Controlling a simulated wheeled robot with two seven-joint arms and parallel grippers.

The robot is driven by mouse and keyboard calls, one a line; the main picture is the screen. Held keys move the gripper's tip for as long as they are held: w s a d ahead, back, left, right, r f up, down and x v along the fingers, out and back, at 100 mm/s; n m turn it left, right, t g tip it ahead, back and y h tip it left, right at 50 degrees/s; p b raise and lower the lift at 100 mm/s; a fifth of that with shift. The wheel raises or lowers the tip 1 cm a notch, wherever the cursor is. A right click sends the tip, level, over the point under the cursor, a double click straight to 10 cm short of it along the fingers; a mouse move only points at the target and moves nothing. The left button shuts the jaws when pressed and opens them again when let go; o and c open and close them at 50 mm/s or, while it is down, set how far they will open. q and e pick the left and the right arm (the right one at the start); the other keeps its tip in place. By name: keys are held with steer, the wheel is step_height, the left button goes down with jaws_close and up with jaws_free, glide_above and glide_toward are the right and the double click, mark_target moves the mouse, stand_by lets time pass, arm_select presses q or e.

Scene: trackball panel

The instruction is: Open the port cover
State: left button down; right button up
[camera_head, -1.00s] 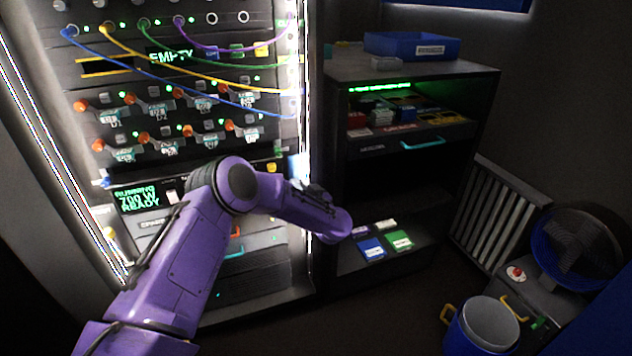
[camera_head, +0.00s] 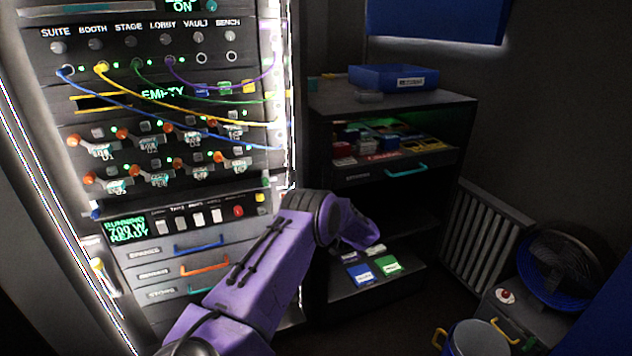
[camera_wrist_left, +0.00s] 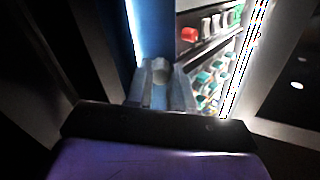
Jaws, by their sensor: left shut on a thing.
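My left gripper (camera_wrist_left: 160,88) shows in the left wrist view, with its fingers shut on a small round grey knob (camera_wrist_left: 160,72). A blue upright surface (camera_wrist_left: 152,30) with a bright edge lies just beyond the fingers. I cannot tell for certain whether the knob and this surface belong to the port cover. In the head view my purple left arm reaches to the right edge of the rack (camera_head: 140,190), and its gripper is hidden behind the arm. My right gripper is not in view.
The rack front carries cables, orange-tipped levers and drawers. A red button (camera_head: 239,211) also shows in the left wrist view (camera_wrist_left: 188,35). A dark shelf unit (camera_head: 400,100) with a blue tray (camera_head: 385,77) stands to the right. A fan (camera_head: 565,265) and a bucket (camera_head: 478,340) are at lower right.

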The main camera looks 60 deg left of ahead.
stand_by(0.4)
arm_select(q)
steer(key=c, duration=1)
jaws_free()
steer(key=b+v, duration=0.1)
steer(key=v, duration=0.9)
steer(key=shift+w+d, duration=0.15)
steer(key=shift+w, duration=0.15)
